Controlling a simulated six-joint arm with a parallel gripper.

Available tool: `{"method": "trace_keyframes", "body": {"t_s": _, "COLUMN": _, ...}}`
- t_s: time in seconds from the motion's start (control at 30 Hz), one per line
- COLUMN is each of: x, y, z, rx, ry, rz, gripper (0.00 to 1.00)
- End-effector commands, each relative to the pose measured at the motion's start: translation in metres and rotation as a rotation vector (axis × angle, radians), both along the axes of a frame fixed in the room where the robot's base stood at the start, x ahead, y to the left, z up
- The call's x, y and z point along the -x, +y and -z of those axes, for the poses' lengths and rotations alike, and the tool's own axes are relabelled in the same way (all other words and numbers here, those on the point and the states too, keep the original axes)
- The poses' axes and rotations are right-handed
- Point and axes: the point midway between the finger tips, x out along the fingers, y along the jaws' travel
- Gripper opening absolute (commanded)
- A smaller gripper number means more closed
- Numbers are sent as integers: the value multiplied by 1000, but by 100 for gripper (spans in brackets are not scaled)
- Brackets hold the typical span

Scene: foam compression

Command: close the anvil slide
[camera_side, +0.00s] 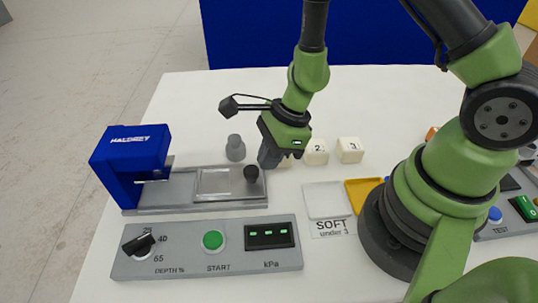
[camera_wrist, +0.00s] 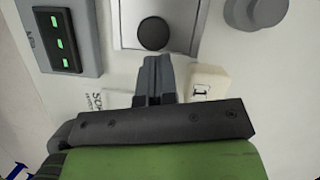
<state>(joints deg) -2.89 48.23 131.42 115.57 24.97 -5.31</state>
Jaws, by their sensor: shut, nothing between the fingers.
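The anvil slide (camera_side: 183,186) is a grey plate on a rail, drawn out to the right of the blue press (camera_side: 130,160). A pale square pad (camera_side: 214,182) lies on it, clear of the press head, and looks empty. Its black round knob (camera_side: 251,174) stands at the right end; the knob also shows in the wrist view (camera_wrist: 152,33). My gripper (camera_side: 268,160) is shut and empty, just right of and behind the knob. In the wrist view its fingertips (camera_wrist: 157,62) are just below the knob, with a small gap in the picture.
White numbered blocks, two (camera_side: 316,152) and three (camera_side: 349,150), stand right of my gripper; block one (camera_wrist: 207,83) is close beside my fingers. A grey cylinder (camera_side: 235,149) stands behind the rail. The control panel (camera_side: 205,250) lies in front. White (camera_side: 324,200) and yellow trays (camera_side: 362,190) are at right.

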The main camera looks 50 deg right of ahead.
Motion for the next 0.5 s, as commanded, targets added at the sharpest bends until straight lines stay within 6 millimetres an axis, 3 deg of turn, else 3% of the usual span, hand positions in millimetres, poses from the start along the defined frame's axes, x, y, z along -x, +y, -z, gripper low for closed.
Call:
{"method": "trace_keyframes", "body": {"t_s": 0.33, "x": -1, "y": 1, "z": 0, "rx": 0, "ry": 0, "rz": 0, "gripper": 0}}
{"method": "trace_keyframes", "body": {"t_s": 0.5, "x": -12, "y": 12, "z": 0, "rx": -2, "ry": -2, "rz": -6, "gripper": 0}}
